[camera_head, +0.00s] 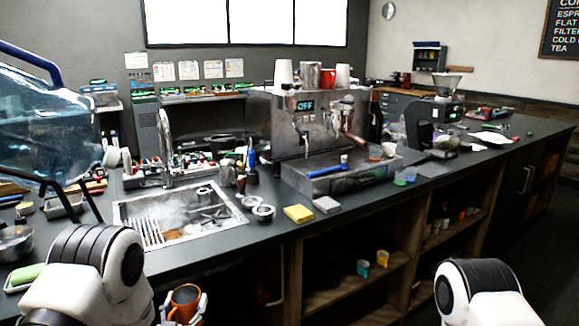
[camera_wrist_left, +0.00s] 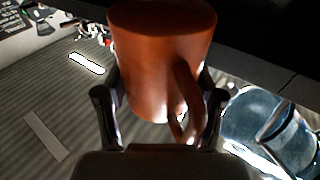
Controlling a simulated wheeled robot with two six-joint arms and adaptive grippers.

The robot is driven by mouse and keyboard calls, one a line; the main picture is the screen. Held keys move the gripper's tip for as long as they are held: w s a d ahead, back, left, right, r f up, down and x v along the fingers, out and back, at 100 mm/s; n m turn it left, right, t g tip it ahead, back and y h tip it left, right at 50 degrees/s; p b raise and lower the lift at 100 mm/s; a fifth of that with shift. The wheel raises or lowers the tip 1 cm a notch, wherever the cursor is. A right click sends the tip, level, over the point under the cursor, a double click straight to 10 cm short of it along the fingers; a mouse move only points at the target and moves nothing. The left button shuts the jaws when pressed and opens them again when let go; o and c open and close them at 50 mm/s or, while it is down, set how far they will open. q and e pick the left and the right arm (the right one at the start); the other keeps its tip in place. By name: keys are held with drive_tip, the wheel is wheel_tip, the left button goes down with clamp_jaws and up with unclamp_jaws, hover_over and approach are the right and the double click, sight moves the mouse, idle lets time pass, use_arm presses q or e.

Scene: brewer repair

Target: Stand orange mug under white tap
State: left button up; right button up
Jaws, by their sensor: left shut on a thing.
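The orange mug (camera_head: 185,295) is at the bottom of the head view, in front of the counter's front edge. My left gripper (camera_head: 182,303) is shut on it, one finger on each side. In the left wrist view the mug (camera_wrist_left: 160,55) fills the space between the fingers of my left gripper (camera_wrist_left: 160,95), its handle towards the camera. The white tap (camera_head: 118,157) is on the neck end of a large blue water bottle (camera_head: 45,125), up and left of the mug and apart from it. My right gripper is out of view.
A sink (camera_head: 180,218) with a chrome faucet (camera_head: 164,145) is set in the dark counter (camera_head: 270,232). A green sponge (camera_head: 27,273) lies at the left, near the black legs (camera_head: 85,195) below the bottle. A coffee machine (camera_head: 300,130) stands right of the sink.

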use_arm(q)
drive_tip(key=f, duration=0.1)
drive_tip(key=s+d+f, duration=0.1)
drive_tip(key=f, duration=0.1)
drive_tip(key=d+f, duration=0.1)
drive_tip(key=f, duration=0.1)
drive_tip(key=shift+s+f, duration=0.2)
drive_tip(key=shift+s, duration=0.15)
drive_tip(key=shift+s+d+r+y+p, duration=0.15)
drive_tip(key=shift+s+d+r+p, duration=0.1)
drive_tip(key=shift+s+d, duration=0.3)
drive_tip(key=shift+s+d+r+y+p, duration=0.15)
drive_tip(key=shift+s+d+r, duration=0.1)
drive_tip(key=shift+s+d, duration=0.3)
drive_tip(key=shift+s+a, duration=0.1)
drive_tip(key=shift+a, duration=0.05)
